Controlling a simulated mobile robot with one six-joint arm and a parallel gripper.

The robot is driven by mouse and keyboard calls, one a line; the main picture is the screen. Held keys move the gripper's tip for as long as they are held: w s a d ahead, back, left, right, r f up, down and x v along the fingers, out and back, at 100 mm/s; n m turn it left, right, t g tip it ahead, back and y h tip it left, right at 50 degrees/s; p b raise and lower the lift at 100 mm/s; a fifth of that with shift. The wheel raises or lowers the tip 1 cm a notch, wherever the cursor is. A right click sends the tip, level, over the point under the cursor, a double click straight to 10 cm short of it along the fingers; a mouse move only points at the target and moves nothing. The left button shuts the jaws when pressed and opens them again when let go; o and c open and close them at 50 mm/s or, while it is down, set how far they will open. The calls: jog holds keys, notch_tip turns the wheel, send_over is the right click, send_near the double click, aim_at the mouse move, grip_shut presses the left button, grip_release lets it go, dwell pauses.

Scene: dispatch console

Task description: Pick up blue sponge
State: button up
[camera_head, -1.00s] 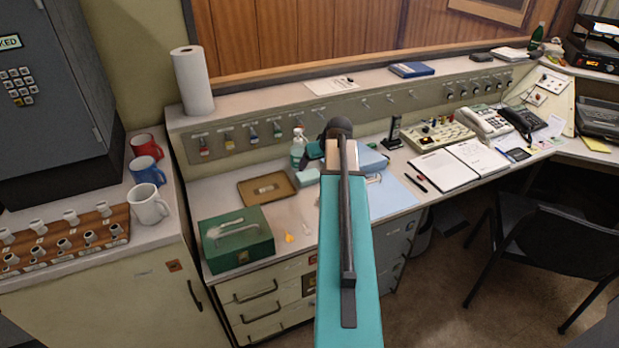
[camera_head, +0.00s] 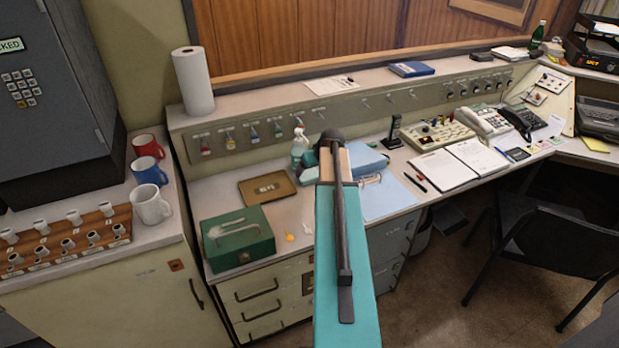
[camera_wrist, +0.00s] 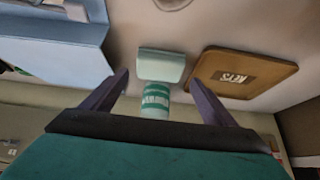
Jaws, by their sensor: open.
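A pale blue-green block, which I take for the blue sponge (camera_head: 308,177), lies on the desk between the brown tray and a light blue box. My arm partly covers that area in the head view. In the wrist view the sponge (camera_wrist: 162,65) shows ahead, between the two dark fingers of my open gripper (camera_wrist: 159,77). Nothing is held, and the sponge looks apart from both fingers.
A spray bottle (camera_head: 299,148) with a green label stands right beside the sponge, also between the fingers in the wrist view (camera_wrist: 155,103). The brown tray (camera_wrist: 202,82) and light blue box (camera_wrist: 50,45) flank it. A green cash box (camera_head: 238,240) sits nearer the front edge.

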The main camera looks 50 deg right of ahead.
aim_at(309, 174)
jog(key=shift+p+x, duration=0.55)
jog(key=shift+x, duration=0.2)
jog(key=shift+p+x, duration=0.6)
jog(key=shift+x, duration=1.3)
jog(key=shift+d+r, duration=0.1)
jog(key=shift+c, duration=0.2)
jog(key=c, duration=0.8)
jog(key=shift+r, duration=0.15)
jog(key=shift+c, duration=0.2)
